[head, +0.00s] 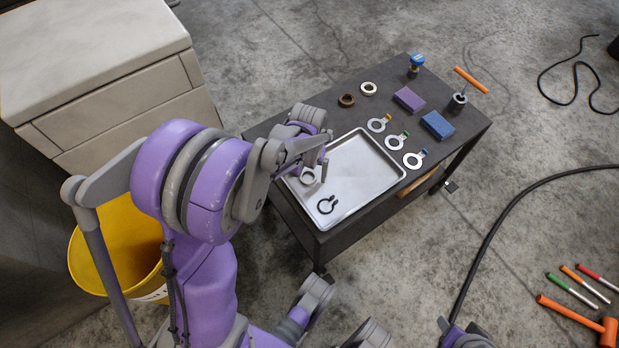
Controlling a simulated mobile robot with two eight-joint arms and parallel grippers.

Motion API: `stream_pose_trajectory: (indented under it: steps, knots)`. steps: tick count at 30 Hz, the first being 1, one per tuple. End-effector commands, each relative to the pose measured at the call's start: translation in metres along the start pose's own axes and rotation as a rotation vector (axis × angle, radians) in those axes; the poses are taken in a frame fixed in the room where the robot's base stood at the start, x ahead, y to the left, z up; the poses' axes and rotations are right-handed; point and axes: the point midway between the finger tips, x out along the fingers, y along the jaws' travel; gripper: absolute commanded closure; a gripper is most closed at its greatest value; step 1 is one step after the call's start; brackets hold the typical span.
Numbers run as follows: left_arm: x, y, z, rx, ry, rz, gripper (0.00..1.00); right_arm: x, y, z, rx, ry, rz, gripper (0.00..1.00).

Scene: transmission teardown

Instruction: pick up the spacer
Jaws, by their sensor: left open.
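A pale metal ring (308,177), which may be the spacer, lies in the left part of the silver tray (372,196). A dark ring with a tab (327,204) lies nearer the tray's front edge. My left gripper (312,167) is open, with its fingers pointing down just above the pale ring. I cannot tell whether they touch it. A brown ring (346,100) and a cream ring (369,88) lie on the dark table (330,240) behind the tray.
Several tabbed rings (378,125) lie right of the tray. Behind them are a purple block (409,99), a blue block (437,125), a blue-topped part (416,65) and an orange-handled tool (470,80). A yellow bucket (115,250) stands left.

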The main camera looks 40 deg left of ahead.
Motion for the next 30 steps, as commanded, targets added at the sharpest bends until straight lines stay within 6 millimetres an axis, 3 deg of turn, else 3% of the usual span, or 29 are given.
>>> stream_pose_trajectory:
  steps: [8, 23, 30]
  knots:
    - [0.0047, 0.0001, 0.0003, 0.0, 0.0, 0.0, 0.05, 0.0015, 0.0, 0.0004, 0.0, 0.0, 0.0, 0.5]
    - [0.0046, 0.0, 0.0002, 0.0, 0.0, 0.0, 0.95, 0.0016, 0.0, 0.0004, 0.0, -0.001, 0.0, 0.5]
    - [0.0034, 0.0, 0.0002, 0.0, 0.0, 0.0, 0.98, 0.0011, 0.0, 0.0002, 0.0, 0.0, 0.0, 0.5]
